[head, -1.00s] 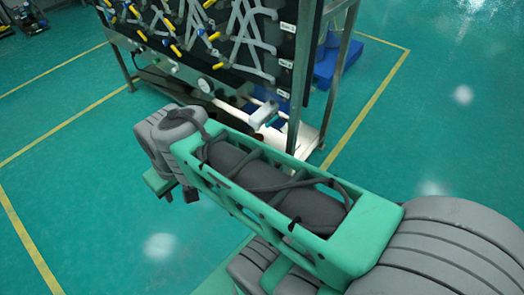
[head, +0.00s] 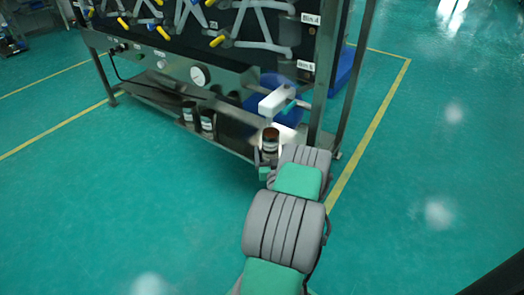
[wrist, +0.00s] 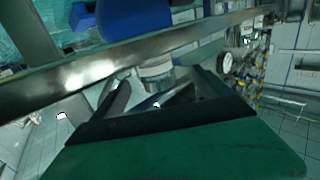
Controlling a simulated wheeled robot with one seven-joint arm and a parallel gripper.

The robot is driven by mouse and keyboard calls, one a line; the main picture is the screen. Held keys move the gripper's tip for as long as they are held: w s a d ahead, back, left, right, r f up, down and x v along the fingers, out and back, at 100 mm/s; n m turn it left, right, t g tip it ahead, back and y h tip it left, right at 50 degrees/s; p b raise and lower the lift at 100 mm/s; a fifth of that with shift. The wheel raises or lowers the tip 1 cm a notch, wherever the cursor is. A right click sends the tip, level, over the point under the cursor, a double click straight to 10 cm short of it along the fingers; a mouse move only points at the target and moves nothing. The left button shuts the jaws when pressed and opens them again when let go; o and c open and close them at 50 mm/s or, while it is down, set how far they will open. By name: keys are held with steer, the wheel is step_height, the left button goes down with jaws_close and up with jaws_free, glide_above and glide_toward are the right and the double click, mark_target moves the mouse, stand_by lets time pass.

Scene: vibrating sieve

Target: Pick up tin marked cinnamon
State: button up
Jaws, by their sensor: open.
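A brown tin with a pale label (head: 270,139) stands at the right end of the machine's low shelf. Two similar dark tins stand further left on that shelf, one at the far left (head: 188,112) and one beside it (head: 207,121). The lettering on all three labels is too small to read. My gripper (head: 268,157) is open at the right-hand tin. In the wrist view, that tin (wrist: 155,72) shows between or just beyond the open fingers (wrist: 160,80); I cannot tell whether they touch it. A metal bar hides its upper part.
The machine's low metal shelf (head: 150,95) has a rail along it. A metal leg (head: 325,90) stands close on the right. The green floor in front is clear.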

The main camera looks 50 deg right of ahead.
mark_target(270, 142)
steer(key=x, duration=0.7)
steer(key=shift+d+r+b, duration=0.2)
steer(key=shift+r+b, duration=0.1)
steer(key=shift+b, duration=0.1)
steer(key=shift+c, duration=0.5)
steer(key=c, duration=1.5)
